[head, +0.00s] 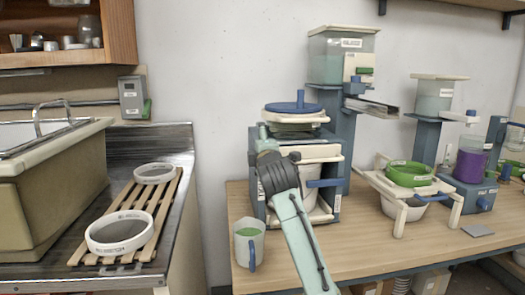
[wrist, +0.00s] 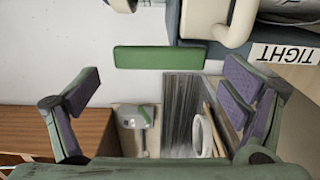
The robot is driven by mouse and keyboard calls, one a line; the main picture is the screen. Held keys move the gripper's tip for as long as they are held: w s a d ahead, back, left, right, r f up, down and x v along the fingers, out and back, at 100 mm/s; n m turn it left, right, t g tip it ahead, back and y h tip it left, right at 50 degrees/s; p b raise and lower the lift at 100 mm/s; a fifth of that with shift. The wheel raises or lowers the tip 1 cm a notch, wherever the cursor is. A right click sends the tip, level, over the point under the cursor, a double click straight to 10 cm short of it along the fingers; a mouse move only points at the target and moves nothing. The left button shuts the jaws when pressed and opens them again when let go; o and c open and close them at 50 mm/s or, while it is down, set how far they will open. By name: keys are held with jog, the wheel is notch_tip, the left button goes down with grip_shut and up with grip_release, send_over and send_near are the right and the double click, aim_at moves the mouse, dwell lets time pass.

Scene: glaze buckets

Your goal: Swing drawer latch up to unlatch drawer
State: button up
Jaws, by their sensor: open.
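A blue-grey machine (head: 337,150) with a blue lid stands at the left end of the wooden table. A pale drawer-like bin (head: 316,205) sits in its lower part, with a blue handle (head: 325,183) at its front. My gripper (wrist: 162,88) is open, its two fingers spread wide with nothing between the pads. In the head view my arm's dark joint hides most of the gripper, close to the machine's left side. A green bar (wrist: 160,57) shows ahead of the fingers in the wrist view, seemingly untouched. I cannot tell for sure that it is the drawer latch.
A green-rimmed sieve (head: 408,174) on a stand is to the right. At left are a sink (head: 50,180) and a slatted rack (head: 150,215) with white rings.

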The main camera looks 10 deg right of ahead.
jog(key=s, duration=1.1)
jog(key=shift+s, duration=0.25)
